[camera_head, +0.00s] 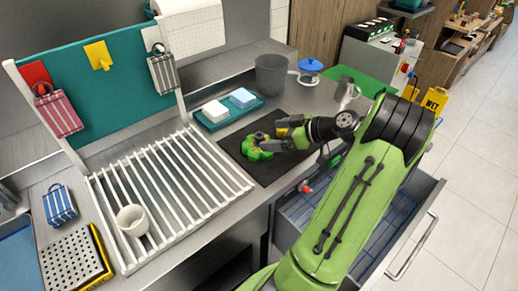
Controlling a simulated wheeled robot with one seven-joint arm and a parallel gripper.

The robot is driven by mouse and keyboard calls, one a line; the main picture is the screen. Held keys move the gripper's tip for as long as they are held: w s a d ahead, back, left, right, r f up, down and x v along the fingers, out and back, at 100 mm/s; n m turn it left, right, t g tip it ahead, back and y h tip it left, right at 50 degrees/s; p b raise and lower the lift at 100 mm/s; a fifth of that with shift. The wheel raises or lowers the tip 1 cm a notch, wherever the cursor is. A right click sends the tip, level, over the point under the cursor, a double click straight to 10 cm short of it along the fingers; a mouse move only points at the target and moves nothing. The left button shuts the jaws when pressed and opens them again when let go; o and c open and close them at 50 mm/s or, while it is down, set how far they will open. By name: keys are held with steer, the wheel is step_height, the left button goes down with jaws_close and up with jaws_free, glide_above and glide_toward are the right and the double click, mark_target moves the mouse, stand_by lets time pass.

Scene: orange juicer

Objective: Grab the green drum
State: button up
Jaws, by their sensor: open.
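A green thing (255,147) with small red or orange spots sits on the black mat (266,175); it looks like the green drum, but it is too small to be sure. My gripper (274,140) comes in from the right, low over the mat, with its fingers pointing left at the green thing. The gripper is open. Its fingertips are right beside or around the near right side of the green thing; I cannot tell whether they touch it. My green arm covers the counter to the right of the mat.
A white slatted rack (170,190) with a white cup (132,219) stands left of the mat. A teal tray (229,113) with two blocks and a grey bin (271,75) stand behind. An open drawer (401,222) juts out below my arm.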

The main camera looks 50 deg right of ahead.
mark_target(255, 138)
steer(key=b+x, duration=0.1)
steer(key=x, duration=0.7)
steer(key=shift+a+f, duration=0.1)
steer(key=shift+a, duration=0.05)
steer(key=shift+c, duration=0.5)
